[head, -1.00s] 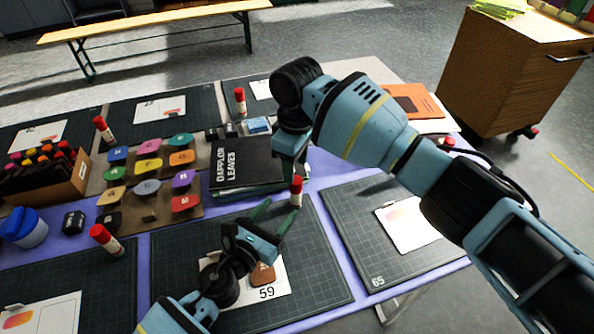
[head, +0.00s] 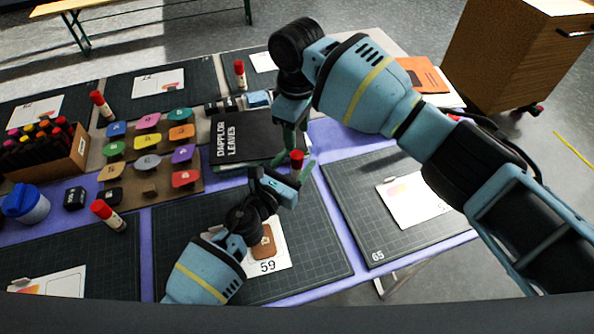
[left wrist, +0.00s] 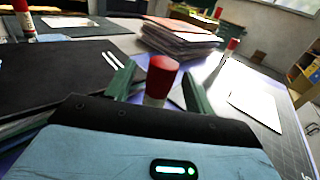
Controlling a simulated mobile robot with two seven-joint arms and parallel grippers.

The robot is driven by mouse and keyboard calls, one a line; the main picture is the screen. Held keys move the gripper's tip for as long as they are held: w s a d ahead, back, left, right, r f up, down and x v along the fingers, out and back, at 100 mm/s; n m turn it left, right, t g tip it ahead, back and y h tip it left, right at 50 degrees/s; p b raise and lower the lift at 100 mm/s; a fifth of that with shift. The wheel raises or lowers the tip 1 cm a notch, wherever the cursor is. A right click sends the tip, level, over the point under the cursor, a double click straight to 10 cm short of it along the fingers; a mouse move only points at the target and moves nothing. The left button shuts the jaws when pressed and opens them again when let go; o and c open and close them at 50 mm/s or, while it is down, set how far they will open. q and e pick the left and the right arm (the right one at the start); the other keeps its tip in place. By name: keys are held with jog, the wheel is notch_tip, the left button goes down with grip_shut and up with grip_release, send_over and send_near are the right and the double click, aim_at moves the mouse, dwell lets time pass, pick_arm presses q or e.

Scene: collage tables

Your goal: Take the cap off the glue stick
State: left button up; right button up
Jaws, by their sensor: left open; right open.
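A glue stick with a red cap (head: 297,158) stands upright beside the black book, near the top edge of the mat marked 59. My left gripper (head: 293,172) is open, with its green fingers on either side of the glue stick. In the left wrist view the red cap (left wrist: 162,72) sits between the two fingers, its white body partly hidden below by the gripper. My right gripper (head: 290,132) is open and points down just above and behind the cap. Its fingers are partly hidden, and I cannot tell whether they touch the cap.
A black book (head: 250,136) lies left of the grippers. Other red-capped glue sticks stand around, such as one at the lower left (head: 108,214). Colored pieces lie on a brown board (head: 188,205). The mat marked 65 (head: 345,215) is mostly clear.

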aim_at(298, 155)
pick_arm(q)
jog(key=shift+w+d, duration=0.25)
jog(key=shift+w, duration=0.1)
grip_shut()
pick_arm(e)
jog(key=shift+o, duration=0.7)
notch_tip(298, 155, up, 4)
jog(key=s+d+m+t+y, duration=0.1)
jog(key=d+y, duration=0.1)
jog(key=f, duration=0.4)
jog(key=a+f, duration=0.1)
jog(key=f, duration=0.6)
jog(key=shift+w+a+f, duration=0.35)
jog(key=shift+w, duration=0.05)
